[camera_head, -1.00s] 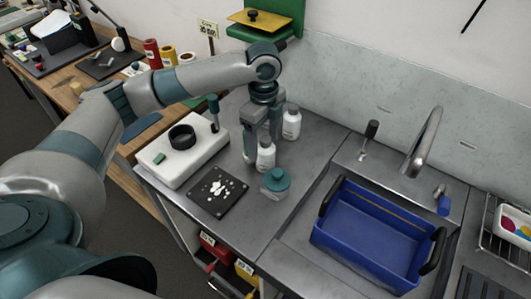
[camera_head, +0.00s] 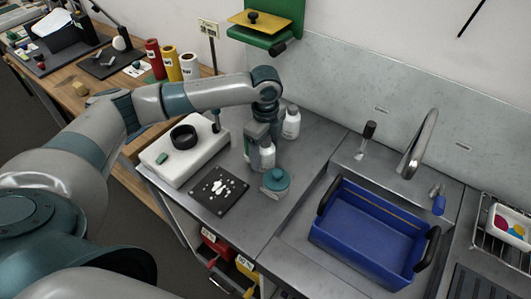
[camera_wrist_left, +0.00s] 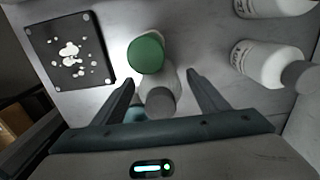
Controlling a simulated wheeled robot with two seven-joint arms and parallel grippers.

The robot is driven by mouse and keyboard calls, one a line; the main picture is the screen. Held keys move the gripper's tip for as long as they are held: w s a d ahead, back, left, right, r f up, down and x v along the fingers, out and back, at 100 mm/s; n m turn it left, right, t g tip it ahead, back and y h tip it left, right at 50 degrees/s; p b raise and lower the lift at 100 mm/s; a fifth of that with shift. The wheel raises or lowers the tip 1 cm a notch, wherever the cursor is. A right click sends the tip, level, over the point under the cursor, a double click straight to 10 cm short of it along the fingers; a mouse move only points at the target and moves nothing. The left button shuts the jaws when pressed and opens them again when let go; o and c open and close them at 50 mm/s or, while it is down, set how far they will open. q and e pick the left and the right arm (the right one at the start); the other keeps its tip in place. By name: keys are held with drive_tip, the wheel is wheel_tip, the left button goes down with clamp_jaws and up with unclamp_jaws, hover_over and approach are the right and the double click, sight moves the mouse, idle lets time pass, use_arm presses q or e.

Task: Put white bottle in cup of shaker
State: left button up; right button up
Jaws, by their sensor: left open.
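A white bottle (camera_head: 267,157) stands on the grey counter, partly hidden by my left gripper (camera_head: 259,142). The gripper points down, with its fingers apart around the bottle's upper part. In the left wrist view, a grey cap (camera_wrist_left: 160,100) and pale bottle body lie between the open fingers (camera_wrist_left: 161,80); I cannot tell if they touch. The shaker (camera_head: 205,151) is a white block with a black ring-shaped cup (camera_head: 183,136) on top, left of the gripper. A second white bottle (camera_head: 291,124) stands behind it. My right gripper does not show.
A teal-lidded jar (camera_head: 275,179) stands close in front of the bottle; its green lid (camera_wrist_left: 146,54) shows in the left wrist view. A black plate (camera_head: 219,191) with white pieces lies beside it. A blue bin (camera_head: 352,247) sits in the sink at right. More bottles (camera_wrist_left: 268,62) stand right in that view.

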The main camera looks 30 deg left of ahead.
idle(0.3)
use_arm(q)
drive_tip(key=c, duration=1.4)
drive_tip(key=shift+r, duration=0.15)
drive_tip(key=shift+r+b, duration=0.3)
drive_tip(key=shift+r, duration=0.25)
drive_tip(key=shift+r+b, duration=2.2)
drive_tip(key=shift+r, duration=6.15)
